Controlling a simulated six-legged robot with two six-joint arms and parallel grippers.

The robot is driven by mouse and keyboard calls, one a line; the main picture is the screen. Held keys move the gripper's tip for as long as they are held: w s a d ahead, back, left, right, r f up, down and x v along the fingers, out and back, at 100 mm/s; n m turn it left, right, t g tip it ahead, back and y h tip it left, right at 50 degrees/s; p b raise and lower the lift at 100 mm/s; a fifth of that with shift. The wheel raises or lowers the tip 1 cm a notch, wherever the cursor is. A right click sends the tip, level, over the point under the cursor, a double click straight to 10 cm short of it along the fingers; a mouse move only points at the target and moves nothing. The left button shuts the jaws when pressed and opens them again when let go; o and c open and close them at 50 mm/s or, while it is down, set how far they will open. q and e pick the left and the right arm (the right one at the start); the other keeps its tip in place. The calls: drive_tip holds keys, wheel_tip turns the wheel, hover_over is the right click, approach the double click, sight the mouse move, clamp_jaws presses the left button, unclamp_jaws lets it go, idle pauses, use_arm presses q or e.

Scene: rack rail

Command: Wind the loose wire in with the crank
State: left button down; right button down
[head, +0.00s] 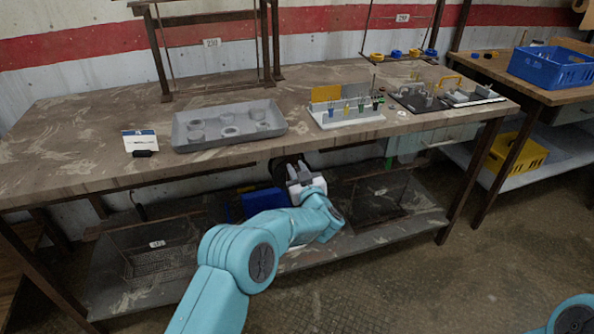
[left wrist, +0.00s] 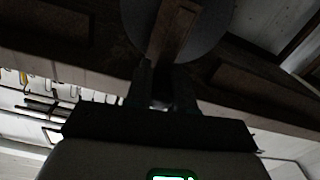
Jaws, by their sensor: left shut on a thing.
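A dark round reel (head: 282,167) hangs under the front edge of the workbench, partly hidden by my left gripper (head: 299,170). In the left wrist view, a grey disc (left wrist: 217,22) with a brown crank bar (left wrist: 172,32) across it is right in front of the left gripper (left wrist: 160,88). The left fingers are shut at the near end of the crank; the grip itself is dark and hard to make out. I cannot make out the loose wire in either view. Only a piece of my right arm shows at the lower right; its gripper is outside the picture.
The workbench (head: 80,150) carries a grey tray (head: 180,146) of round parts, a rack of small tools (head: 346,116) and a dark fixture board (head: 412,100). Below, a shelf (head: 380,228) holds a wire basket (head: 158,258) and a blue bin (head: 262,200). Floor at right is clear.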

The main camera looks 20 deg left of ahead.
use_arm(q)
drive_tip(key=c, duration=1)
unclamp_jaws()
drive_tip(key=shift+o, duration=0.2)
drive_tip(key=v, duration=1.6)
drive_tip(key=shift+d+p, duration=0.2)
drive_tip(key=shift+p, duration=0.1)
drive_tip(key=shift+s, duration=0.1)
